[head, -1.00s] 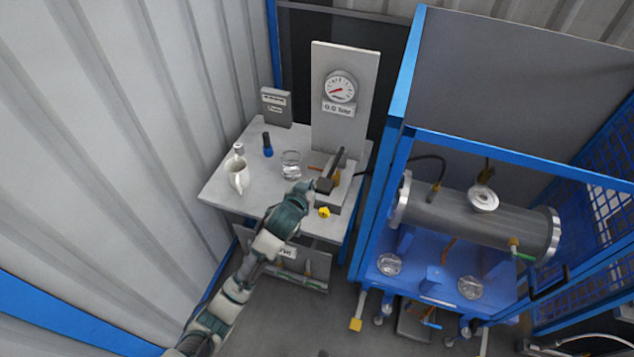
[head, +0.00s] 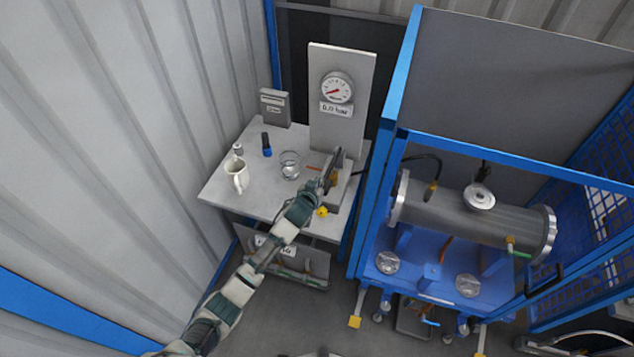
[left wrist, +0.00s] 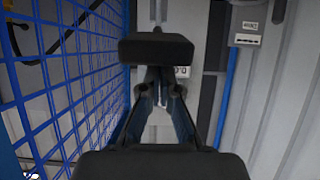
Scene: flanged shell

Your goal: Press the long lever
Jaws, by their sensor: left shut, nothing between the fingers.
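The hand pump (head: 339,197) stands on the right part of the bench, in front of the gauge panel. My left gripper (head: 329,173) is at the pump, and its dark parts overlap the dark upright lever there. I cannot tell whether they touch. The pressure gauge (head: 337,88) has a red needle toward the lower left, above a small readout label (head: 337,109). My right gripper is not in view.
A yellow knob (head: 322,211) is close to my left wrist. A blue frame (head: 381,170) with a grey cylinder (head: 465,212) stands to the right.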

